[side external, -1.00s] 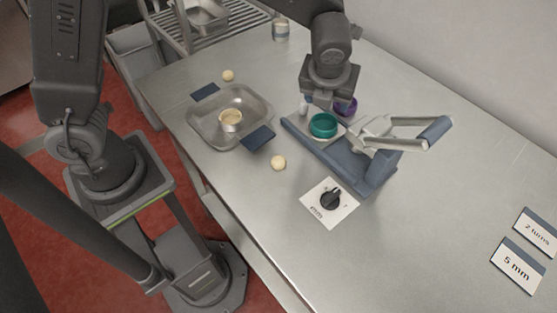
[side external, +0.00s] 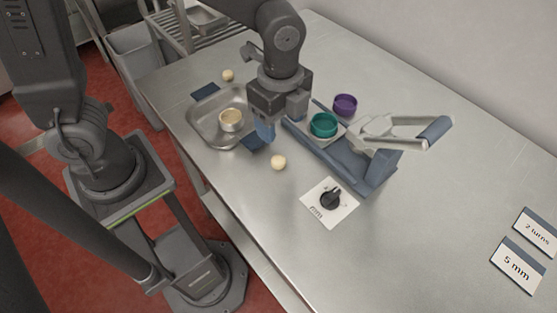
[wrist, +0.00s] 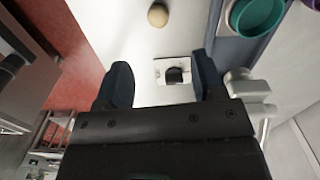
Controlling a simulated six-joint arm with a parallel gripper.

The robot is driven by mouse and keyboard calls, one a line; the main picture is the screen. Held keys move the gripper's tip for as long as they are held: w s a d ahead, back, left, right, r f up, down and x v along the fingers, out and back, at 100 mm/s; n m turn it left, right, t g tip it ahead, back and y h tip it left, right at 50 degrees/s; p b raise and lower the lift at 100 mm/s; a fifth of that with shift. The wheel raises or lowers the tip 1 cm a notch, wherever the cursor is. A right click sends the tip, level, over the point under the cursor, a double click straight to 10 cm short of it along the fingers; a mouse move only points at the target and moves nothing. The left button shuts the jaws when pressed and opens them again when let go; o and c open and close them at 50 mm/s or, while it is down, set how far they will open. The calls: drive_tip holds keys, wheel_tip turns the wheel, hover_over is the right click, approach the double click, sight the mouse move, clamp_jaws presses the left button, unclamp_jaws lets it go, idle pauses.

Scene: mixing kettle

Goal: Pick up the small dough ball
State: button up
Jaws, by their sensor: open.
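One pale dough ball (side external: 279,162) lies on the bare steel table, in front of the tray and left of the dial card. It also shows at the top of the wrist view (wrist: 158,15). A second pale ball (side external: 228,75) lies behind the tray and looks slightly smaller in the picture, but it is farther off; I cannot tell which is truly smaller. My gripper (side external: 266,130) is in the air above the tray's right side, left of and behind the front ball. In the wrist view its blue fingers (wrist: 163,82) are spread and empty.
A metal tray (side external: 199,128) holds a tan round piece (side external: 231,119). A blue-grey press (side external: 372,172) with a lever handle stands right, with a teal cup (side external: 323,125) and a purple cup (side external: 345,104). A dial card (side external: 318,211) lies in front.

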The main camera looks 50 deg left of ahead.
sight(279, 158)
wheel_tip(279, 158, down, 11)
drive_tip(key=shift+s+a+r, duration=0.1)
drive_tip(key=shift+s, duration=0.05)
idle(0.4)
drive_tip(key=c, duration=1)
